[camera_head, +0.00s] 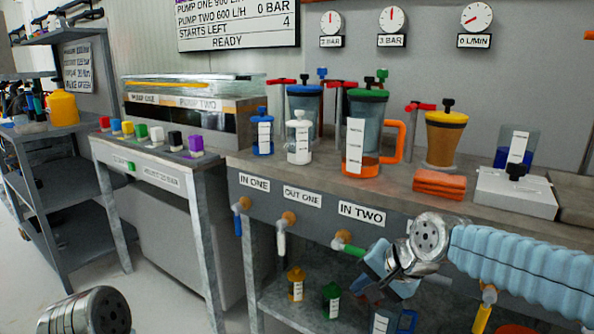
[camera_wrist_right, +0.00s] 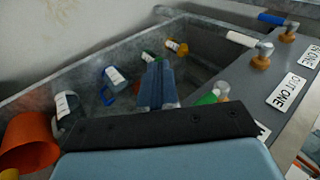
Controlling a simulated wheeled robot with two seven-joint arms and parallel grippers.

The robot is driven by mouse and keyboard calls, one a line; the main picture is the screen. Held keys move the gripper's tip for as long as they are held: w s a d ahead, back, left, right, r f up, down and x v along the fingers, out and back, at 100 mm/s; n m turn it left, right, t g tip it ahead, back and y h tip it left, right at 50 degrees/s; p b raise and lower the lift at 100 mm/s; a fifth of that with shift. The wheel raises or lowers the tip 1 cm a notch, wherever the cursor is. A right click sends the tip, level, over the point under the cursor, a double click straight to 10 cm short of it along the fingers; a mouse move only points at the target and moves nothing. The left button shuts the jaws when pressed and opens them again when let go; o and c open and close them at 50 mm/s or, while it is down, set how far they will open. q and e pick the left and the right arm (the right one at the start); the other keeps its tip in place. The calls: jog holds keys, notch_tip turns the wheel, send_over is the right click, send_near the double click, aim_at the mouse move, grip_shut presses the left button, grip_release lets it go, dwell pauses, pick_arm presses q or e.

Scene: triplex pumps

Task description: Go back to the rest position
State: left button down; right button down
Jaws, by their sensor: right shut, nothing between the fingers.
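My right arm comes in from the right in a pale blue ribbed sleeve. My right gripper (camera_head: 372,272) is in front of the bench edge, near the IN TWO port (camera_head: 343,238) and its green-tipped valve. In the right wrist view its blue fingers (camera_wrist_right: 157,85) are together with nothing between them, pointing over the bench's lower shelf. A round silver joint of my left arm shows at the bottom left of the head view; my left gripper is out of view.
The bench (camera_head: 410,195) carries pump vessels, bottles and an orange cloth (camera_head: 440,184). Small bottles stand on the shelf below, including a yellow one (camera_head: 296,284). A side table (camera_head: 105,148) holds coloured blocks (camera_head: 157,134). Open floor lies at the lower left.

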jog(key=s+a+f+n+g+p, duration=0.1)
jog(key=s+f+g+p, duration=0.15)
jog(key=f, duration=0.95)
jog(key=s+f+n+g+p, duration=0.1)
jog(key=f+n+p, duration=0.15)
jog(key=f, duration=1.05)
jog(key=s+f+n+g+p, duration=0.1)
jog(key=s+f+p, duration=0.1)
jog(key=s+f, duration=0.9)
jog(key=s, duration=0.3)
jog(key=shift+s+f+h+p, duration=0.25)
jog(key=shift+f+h+p, duration=0.1)
jog(key=shift+h+p, duration=0.05)
jog(key=shift+n, duration=0.25)
